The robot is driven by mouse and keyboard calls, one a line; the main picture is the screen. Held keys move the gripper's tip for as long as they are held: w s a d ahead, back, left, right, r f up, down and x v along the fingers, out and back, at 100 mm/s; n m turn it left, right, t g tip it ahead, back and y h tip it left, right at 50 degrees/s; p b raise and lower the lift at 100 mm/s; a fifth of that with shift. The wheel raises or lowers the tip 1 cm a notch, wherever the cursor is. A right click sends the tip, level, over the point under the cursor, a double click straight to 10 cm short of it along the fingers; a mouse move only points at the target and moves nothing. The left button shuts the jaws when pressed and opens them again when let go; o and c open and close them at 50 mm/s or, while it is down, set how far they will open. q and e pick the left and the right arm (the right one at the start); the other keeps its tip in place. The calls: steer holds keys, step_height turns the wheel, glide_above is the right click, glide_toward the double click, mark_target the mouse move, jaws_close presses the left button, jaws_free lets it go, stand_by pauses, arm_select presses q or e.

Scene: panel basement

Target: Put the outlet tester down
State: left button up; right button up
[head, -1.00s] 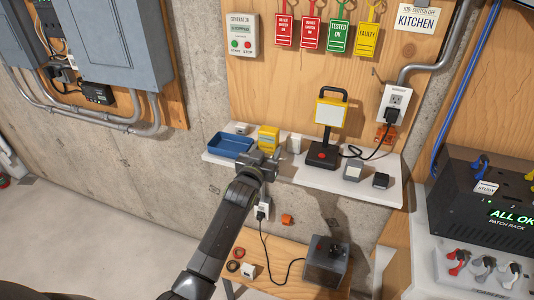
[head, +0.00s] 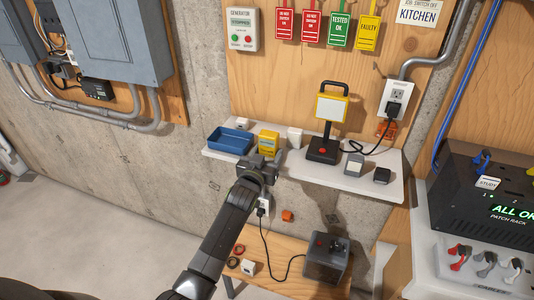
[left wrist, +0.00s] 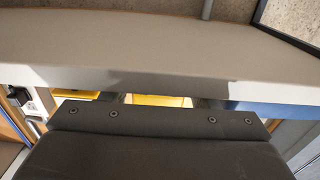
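The outlet tester (head: 268,143) is a small yellow block with a pale face. In the head view it is upright at the front of the white shelf (head: 334,177), right of the blue tray. My left gripper (head: 262,165) reaches up to its lower end, which it partly covers, and appears shut on it. Whether its base touches the shelf I cannot tell. In the left wrist view yellow (left wrist: 160,101) shows just past my dark gripper body; the fingertips are hidden. My right gripper is in neither view.
The blue tray (head: 231,141) is close on the left. A small white block (head: 295,137) and a black-based work lamp (head: 323,150) stand to the right. Below, a wooden bench (head: 270,287) bears a grey box (head: 326,258); a cord rises to an outlet beside my arm.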

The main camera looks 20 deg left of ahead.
arm_select(q)
steer(key=o, duration=0.3)
steer(key=shift+r, duration=0.1)
steer(key=shift+r+p, duration=0.6)
steer(key=s+b, duration=0.2)
steer(key=s, duration=1)
steer(key=shift+a, duration=0.15)
steer(key=shift+f, duration=0.1)
